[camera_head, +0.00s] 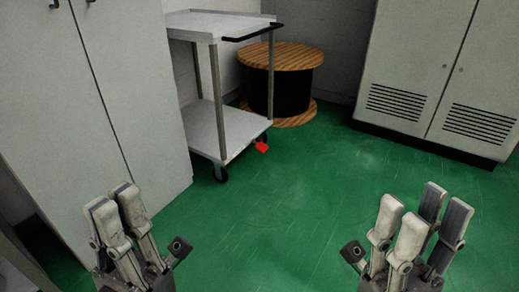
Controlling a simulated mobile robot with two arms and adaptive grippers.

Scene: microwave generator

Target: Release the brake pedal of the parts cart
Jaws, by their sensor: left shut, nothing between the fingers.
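The parts cart (218,128) is a light grey two-shelf trolley with a black push handle (252,34). It stands on its black casters left of the picture's middle, beyond my grippers. The brake pedal (262,147) is a small red plate low at the cart's near right corner, beside a caster. Its exact tilt is too small to tell. My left gripper (118,198) is at the lower left, shut and empty, apart from the cart. My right gripper (424,207) is at the lower right, its fingers spread apart and empty, well away from the pedal.
A tall grey cabinet (130,100) stands at the left, close to the cart. A wooden cable spool (290,57) stands behind the cart. A vented grey cabinet (425,70) fills the right back. The green floor (290,220) between my grippers and the pedal is clear.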

